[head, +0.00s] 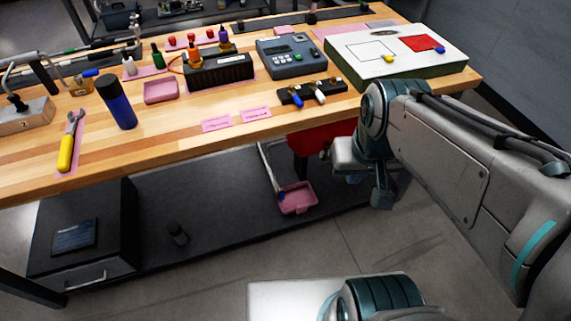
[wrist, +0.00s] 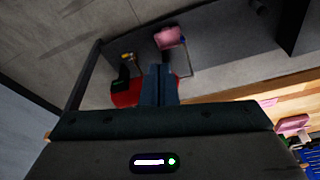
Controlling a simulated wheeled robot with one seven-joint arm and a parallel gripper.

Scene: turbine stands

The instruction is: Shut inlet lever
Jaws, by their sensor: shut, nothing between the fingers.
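A black block (head: 312,92) near the front edge of the workbench bears a blue-handled lever (head: 296,102) and a white-handled lever (head: 320,97). I cannot tell which is the inlet lever, nor how each is set. Neither lever shows clearly in the wrist view. My gripper (wrist: 158,68) is shut and empty, pointing down toward the floor and the shelf under the bench. In the head view my arm hangs in front of the bench's front edge, to the right of the block and apart from it.
The workbench (head: 190,135) holds a grey meter (head: 291,57), a white-topped box (head: 395,50), a blue bottle (head: 117,102) and a yellow-handled wrench (head: 70,140). Below are a red object (wrist: 125,97) and a pink dustpan (head: 297,198).

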